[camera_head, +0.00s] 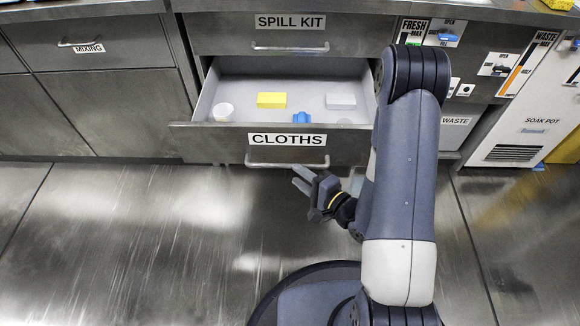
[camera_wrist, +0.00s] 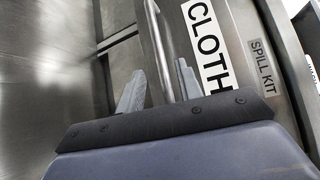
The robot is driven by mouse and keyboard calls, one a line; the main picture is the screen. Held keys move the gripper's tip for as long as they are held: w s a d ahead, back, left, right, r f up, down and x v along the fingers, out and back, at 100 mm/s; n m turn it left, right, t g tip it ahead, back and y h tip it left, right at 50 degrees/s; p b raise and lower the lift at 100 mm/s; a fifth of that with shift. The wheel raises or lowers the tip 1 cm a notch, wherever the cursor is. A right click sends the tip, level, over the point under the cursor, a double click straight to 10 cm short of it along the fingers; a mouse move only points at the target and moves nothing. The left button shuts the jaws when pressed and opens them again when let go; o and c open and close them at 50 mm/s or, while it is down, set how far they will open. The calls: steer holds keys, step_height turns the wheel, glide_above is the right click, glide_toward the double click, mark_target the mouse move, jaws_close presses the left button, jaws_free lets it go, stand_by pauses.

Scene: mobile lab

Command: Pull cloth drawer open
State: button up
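The cloth drawer (camera_head: 205,139), labelled CLOTHS, stands pulled out from the cabinet with its inside showing. Its bar handle (camera_head: 262,165) runs along the lower front and also shows in the wrist view (camera_wrist: 154,30). My gripper (camera_head: 298,177) is just in front of the handle. In the wrist view its two fingers (camera_wrist: 159,67) are spread, with the handle bar running between them and nearer the right finger. Clear space shows at the left finger, and I cannot tell whether the right finger touches the bar.
The drawer holds a white cup (camera_head: 223,111), a yellow block (camera_head: 271,100), a blue item (camera_head: 301,117) and a pale grey block (camera_head: 340,101). The shut SPILL KIT drawer (camera_head: 225,35) is above. A SOAK POT unit (camera_head: 530,125) stands at right. The floor (camera_head: 130,230) at left is clear.

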mark_target(284, 166)
steer(key=shift+p+v, duration=0.3)
steer(key=shift+v, duration=1.8)
steer(key=shift+w+a, duration=0.1)
steer(key=b+x, duration=0.2)
steer(key=x, duration=0.8)
steer(key=shift+w+a, duration=0.2)
steer(key=shift+w, duration=0.2)
